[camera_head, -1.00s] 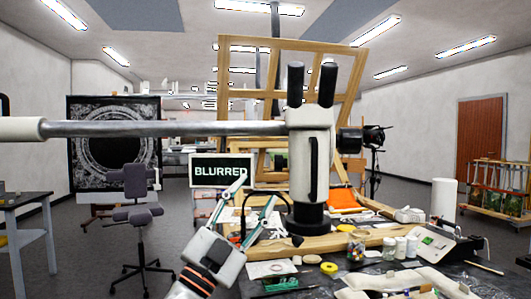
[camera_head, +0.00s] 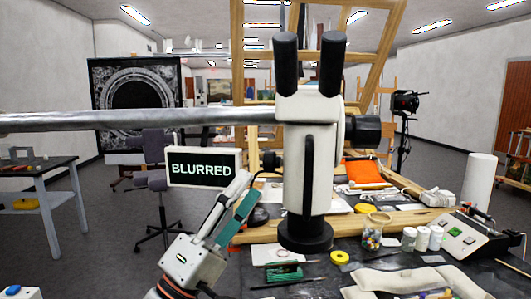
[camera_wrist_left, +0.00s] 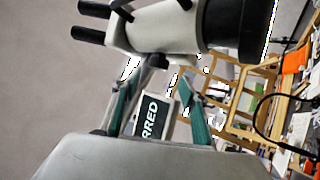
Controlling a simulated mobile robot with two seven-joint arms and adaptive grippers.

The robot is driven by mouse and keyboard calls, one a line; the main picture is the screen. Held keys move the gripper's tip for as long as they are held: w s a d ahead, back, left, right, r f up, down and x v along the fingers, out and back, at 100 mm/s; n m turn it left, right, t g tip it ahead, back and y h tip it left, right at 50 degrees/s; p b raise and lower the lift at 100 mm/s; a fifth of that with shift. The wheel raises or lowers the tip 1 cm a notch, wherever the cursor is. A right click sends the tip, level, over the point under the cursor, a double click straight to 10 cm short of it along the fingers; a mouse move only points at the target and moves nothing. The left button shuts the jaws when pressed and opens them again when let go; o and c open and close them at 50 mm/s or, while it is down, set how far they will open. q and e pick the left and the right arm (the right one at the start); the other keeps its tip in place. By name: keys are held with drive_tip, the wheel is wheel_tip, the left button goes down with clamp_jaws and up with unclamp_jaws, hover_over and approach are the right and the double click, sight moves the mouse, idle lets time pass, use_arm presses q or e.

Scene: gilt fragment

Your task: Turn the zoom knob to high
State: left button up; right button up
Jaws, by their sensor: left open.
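The microscope (camera_head: 295,150) is white with two black eyepieces, on a long metal boom from the left. A large black knob (camera_head: 362,131) is on its right side. I cannot tell which is the zoom knob. The display (camera_head: 202,168) reads "BLURRED". My left gripper (camera_head: 249,185) is open and empty, below and left of the small knob, fingers pointing up. The left wrist view shows its two fingers (camera_wrist_left: 158,75) apart, below the grey knob. My right gripper is not seen.
The dark bench holds a jar (camera_head: 374,232), white bottles (camera_head: 422,238), yellow tape (camera_head: 339,257) and a white device (camera_head: 460,235). A wooden frame stands behind. The boom (camera_head: 140,120) crosses above the gripper.

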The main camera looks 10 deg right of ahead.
sight(264, 166)
use_arm(q)
drive_tip(key=p+x, duration=0.1)
drive_tip(key=x, duration=0.5)
drive_tip(key=shift+s+d+r, duration=0.1)
drive_tip(key=shift+r, duration=0.15)
drive_tip(key=shift+w+d+r, duration=0.35)
drive_tip(key=shift+d, duration=0.05)
drive_tip(key=c, duration=0.9)
drive_tip(key=shift+c, duration=1.1)
